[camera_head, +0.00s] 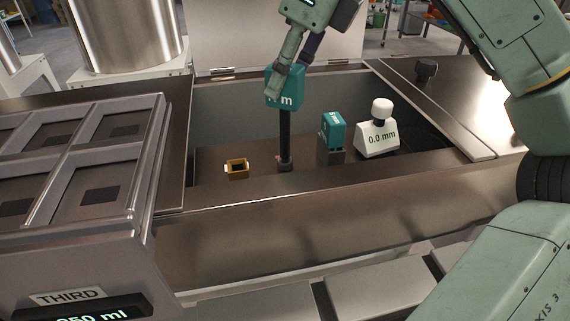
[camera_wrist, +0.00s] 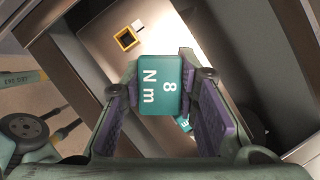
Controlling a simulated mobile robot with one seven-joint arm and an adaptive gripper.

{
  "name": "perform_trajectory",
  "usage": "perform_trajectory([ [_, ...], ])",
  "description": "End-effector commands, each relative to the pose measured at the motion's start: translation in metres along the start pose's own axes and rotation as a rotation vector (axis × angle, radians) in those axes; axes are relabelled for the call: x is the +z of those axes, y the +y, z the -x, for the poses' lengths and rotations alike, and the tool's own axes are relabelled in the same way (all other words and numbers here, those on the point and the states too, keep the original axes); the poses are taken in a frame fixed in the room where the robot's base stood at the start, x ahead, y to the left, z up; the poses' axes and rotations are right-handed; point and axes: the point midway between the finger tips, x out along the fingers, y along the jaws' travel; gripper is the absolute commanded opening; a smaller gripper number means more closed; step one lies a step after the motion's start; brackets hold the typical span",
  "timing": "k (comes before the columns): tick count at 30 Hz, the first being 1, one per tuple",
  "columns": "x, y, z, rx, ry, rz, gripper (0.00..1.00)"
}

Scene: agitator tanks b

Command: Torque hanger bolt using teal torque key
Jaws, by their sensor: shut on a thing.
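The teal torque key (camera_head: 290,97) is held upright in my gripper (camera_head: 284,80), its black shaft pointing down into the recessed bay. The shaft's lower end meets a small grey and reddish piece (camera_head: 284,163) on the bay floor. I cannot tell whether this piece is the hanger bolt or how well the tip is seated on it.
A small yellow square frame (camera_head: 237,168) lies to the left. The bay's metal front wall (camera_head: 330,225) and a grey compartment tray (camera_head: 75,190) border the space.

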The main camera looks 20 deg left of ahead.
Motion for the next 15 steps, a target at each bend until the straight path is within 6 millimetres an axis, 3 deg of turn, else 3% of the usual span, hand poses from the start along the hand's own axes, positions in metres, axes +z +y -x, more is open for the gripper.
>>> perform_trajectory([
  [11, -0.0002, 0.0003, -0.0006, -0.017, 0.002, -0.043, 0.0],
  [15, -0.0011, 0.0003, -0.0015, -0.067, 0.004, -0.156, 0.0],
])
